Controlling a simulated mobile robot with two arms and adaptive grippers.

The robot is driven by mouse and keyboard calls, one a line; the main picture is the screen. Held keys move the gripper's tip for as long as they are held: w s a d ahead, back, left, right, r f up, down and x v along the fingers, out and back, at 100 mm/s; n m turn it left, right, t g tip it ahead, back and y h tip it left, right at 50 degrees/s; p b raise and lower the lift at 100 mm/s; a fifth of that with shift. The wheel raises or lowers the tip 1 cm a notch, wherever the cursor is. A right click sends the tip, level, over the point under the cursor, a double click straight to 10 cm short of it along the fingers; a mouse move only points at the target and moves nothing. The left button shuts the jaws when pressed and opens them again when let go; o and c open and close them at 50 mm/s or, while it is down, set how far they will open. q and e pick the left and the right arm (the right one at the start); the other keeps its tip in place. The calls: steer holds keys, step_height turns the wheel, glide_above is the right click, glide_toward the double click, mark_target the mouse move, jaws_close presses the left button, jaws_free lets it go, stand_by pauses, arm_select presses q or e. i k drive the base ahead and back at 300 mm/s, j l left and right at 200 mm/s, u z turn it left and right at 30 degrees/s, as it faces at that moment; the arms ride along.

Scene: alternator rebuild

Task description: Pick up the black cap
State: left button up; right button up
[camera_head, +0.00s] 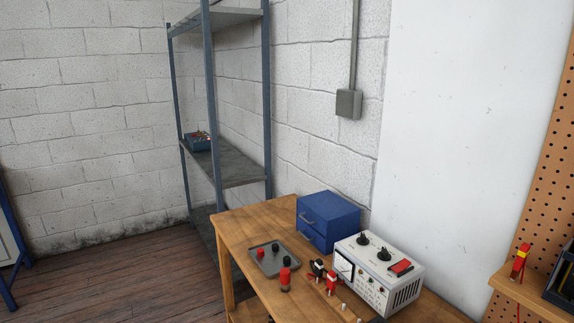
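A small grey tray (267,268) sits on the left part of the wooden table (240,232). A small dark cap (275,247) stands in the tray towards its back. A small red cap (260,253) is to its left. A second dark piece (287,261) shows at the tray's front right, just behind a red cylinder-like item (285,276), which partly overlaps it in the picture. I cannot tell for certain which dark piece is the black cap. Neither of my grippers is in view.
A blue drawer box (330,215) and a white instrument (383,272) stand right of the tray. Black and red clips (331,283) lie between tray and instrument. A metal shelf (240,167) stands behind left. A pegboard (553,185) is at right. The floor at left is clear.

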mark_target(286, 259)
steer(key=z, duration=0.6)
steer(key=j+z, duration=1.05)
